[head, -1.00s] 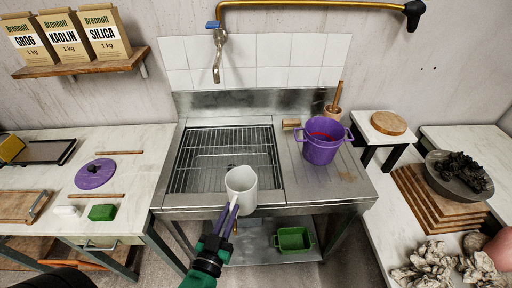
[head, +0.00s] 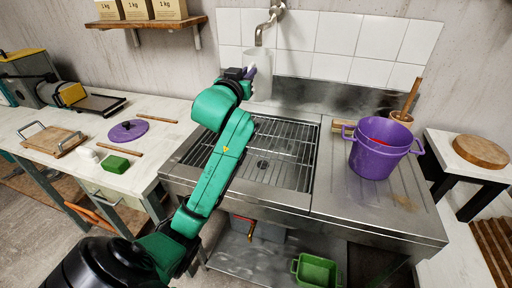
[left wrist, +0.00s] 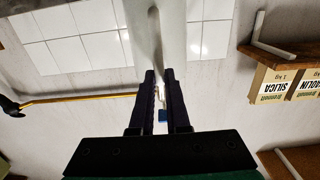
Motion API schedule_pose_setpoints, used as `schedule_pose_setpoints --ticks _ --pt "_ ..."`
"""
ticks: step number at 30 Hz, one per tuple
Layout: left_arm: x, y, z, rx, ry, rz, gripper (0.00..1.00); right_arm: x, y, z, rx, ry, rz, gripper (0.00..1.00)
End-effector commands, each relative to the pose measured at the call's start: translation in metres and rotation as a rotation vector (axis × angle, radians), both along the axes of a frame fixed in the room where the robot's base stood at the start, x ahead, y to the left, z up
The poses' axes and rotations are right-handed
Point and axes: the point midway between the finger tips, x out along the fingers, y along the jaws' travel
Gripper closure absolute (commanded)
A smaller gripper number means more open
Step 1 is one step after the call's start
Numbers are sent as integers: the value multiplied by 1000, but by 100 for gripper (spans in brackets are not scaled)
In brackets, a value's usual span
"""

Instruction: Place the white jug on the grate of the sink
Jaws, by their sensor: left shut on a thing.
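The white jug (head: 262,87) is upright in front of the tiled wall, at the back end of the sink, near the tap. My left gripper (head: 250,72) is shut on it. In the left wrist view, the white jug (left wrist: 172,30) shows at the top, and the dark fingers (left wrist: 160,82) reach to it. The sink grate (head: 285,150) is bare. The jug appears above its rear edge; I cannot tell how high. My green arm hides the grate's left part. My right gripper is not in view.
The tap (head: 268,22) hangs close by the jug. A purple pot (head: 372,158) stands on the drainboard to the right. A purple lid (head: 128,132) and a green block (head: 115,163) lie on the left table. A shelf with bags (head: 140,22) is upper left.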

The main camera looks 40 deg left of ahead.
Motion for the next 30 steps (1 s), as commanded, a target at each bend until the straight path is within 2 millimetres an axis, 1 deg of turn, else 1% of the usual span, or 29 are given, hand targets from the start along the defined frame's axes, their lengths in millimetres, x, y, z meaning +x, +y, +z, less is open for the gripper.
schedule_pose_setpoints --ticks 1,5,6,8,9,12,17,21,23,28,29,30 --pt "1 0 -16 -4 9 -1 100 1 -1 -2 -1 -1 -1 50" --pt "0 -1 -61 -6 13 -2 100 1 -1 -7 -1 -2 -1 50" --pt "0 -1 -75 -5 13 -2 100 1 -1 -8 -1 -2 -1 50" --pt "0 -1 -94 -5 12 -3 100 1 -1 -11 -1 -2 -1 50" --pt "0 -1 -108 -5 12 -3 100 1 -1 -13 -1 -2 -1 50" --pt "0 -1 -135 -3 9 -3 100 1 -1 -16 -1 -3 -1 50" --pt "0 -1 -160 -3 6 -4 100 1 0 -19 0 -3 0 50" --pt "0 -1 -188 -2 8 -4 100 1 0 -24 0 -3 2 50" --pt "0 -2 -193 -2 6 -5 100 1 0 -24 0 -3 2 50" --pt "0 -2 -193 0 4 -5 100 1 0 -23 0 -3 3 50" --pt "0 -2 -193 -1 6 -5 82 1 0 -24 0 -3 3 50" --pt "1 -2 -193 -1 6 -5 67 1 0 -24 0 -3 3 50"
